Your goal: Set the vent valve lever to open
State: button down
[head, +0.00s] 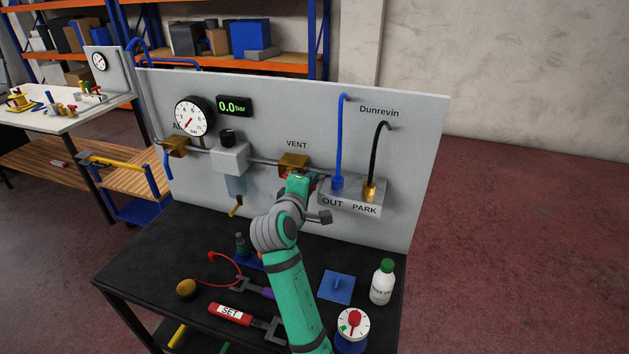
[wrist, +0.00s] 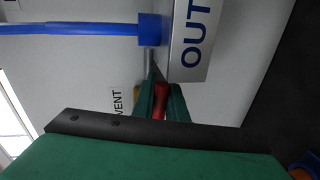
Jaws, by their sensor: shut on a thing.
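The vent valve (head: 293,160) is a brass body on the grey pipe, under the VENT label on the grey panel. Only a small brass part of it shows in the wrist view (wrist: 138,93). Its red lever (wrist: 160,103) is between the green fingers of my gripper (wrist: 161,100), which is shut on it. In the head view my gripper (head: 299,180) is just below the valve and hides most of the lever. I cannot tell the lever's exact angle.
Right of the valve is the OUT/PARK block (head: 353,195), with a blue hose (head: 341,140) and a black hose (head: 380,150). The regulator (head: 230,157) is left. The display (head: 234,106) reads 0.0 bar.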

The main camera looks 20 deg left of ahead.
jog(key=shift+a, duration=0.15)
jog(key=c, duration=1.8)
grip_release()
jog(key=shift+o, duration=0.2)
jog(key=shift+s, duration=0.1)
jog(key=v, duration=1)
jog(key=shift+s, duration=0.35)
